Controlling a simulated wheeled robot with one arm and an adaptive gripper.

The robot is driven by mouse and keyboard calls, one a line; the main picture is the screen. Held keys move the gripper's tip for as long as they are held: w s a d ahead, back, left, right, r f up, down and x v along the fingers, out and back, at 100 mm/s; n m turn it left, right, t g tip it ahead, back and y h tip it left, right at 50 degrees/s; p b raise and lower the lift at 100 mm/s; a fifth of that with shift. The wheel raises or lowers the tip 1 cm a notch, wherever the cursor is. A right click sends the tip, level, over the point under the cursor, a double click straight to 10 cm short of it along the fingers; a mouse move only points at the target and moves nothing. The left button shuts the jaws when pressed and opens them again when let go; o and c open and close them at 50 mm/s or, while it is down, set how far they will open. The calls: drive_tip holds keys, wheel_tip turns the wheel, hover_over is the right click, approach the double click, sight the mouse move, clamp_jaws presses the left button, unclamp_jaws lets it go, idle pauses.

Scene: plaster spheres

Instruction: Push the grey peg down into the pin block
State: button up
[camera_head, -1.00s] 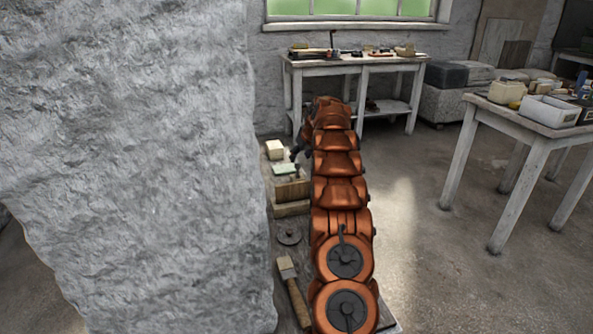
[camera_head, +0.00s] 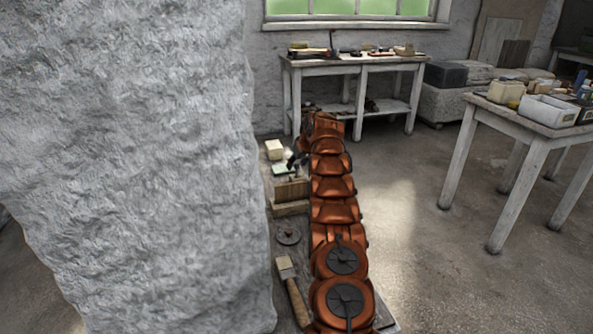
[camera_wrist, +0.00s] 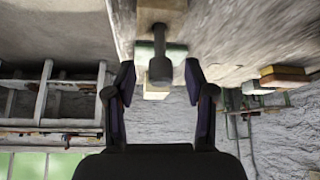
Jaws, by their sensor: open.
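In the wrist view, which is upside down, the grey peg (camera_wrist: 160,62) has a wide round head and juts from a wooden block (camera_wrist: 162,14), which I take as the pin block. It lines up between my two fingers (camera_wrist: 160,88), which are apart and do not visibly touch it. How deep the peg sits is unclear. In the head view the wooden block (camera_head: 291,190) is on the bench left of my arm. My gripper (camera_head: 293,160) shows there as a small dark shape above and behind the block, partly hidden by my arm.
A green block (camera_head: 284,169) and a cream block (camera_head: 274,149) lie beyond the wooden block. A dark disc (camera_head: 288,236) and a brush (camera_head: 292,290) lie nearer. A large rough stone mass (camera_head: 130,160) stands close on the left. Tables stand behind and right.

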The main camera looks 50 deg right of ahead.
drive_tip(key=shift+w+f, duration=0.1)
drive_tip(key=shift+w, duration=0.1)
drive_tip(key=shift+c, duration=0.4)
clamp_jaws()
